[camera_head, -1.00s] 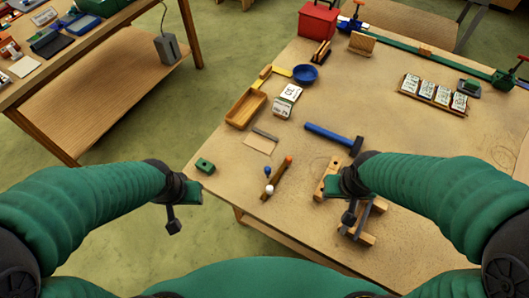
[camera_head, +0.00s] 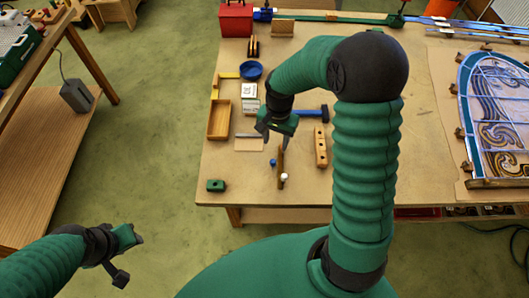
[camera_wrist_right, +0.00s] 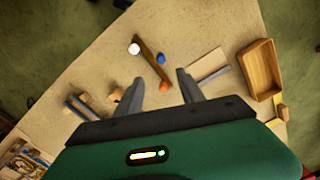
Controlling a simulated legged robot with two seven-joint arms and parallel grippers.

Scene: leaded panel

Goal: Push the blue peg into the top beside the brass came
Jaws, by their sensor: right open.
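The blue peg (camera_head: 272,162) stands beside a narrow wooden strip holder (camera_head: 280,166) near the table's front edge, with a white-headed peg (camera_head: 284,177) close by. In the right wrist view, the blue peg head (camera_wrist_right: 161,59), the white head (camera_wrist_right: 134,48) and an orange head (camera_wrist_right: 164,87) are seen from above. My right gripper (camera_head: 276,143) is open and empty above them. Its spread fingertips (camera_wrist_right: 160,78) frame the orange and blue heads in the wrist view. My left gripper (camera_head: 133,240) hangs off the table at the lower left. The leaded panel (camera_head: 500,105) lies at the right; I cannot pick out the brass came.
A blue-handled hammer (camera_head: 312,112), a drilled wooden block (camera_head: 320,147), a wooden tray (camera_head: 219,120) and a blue bowl (camera_head: 251,70) surround the pegs. My right arm hides part of the table.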

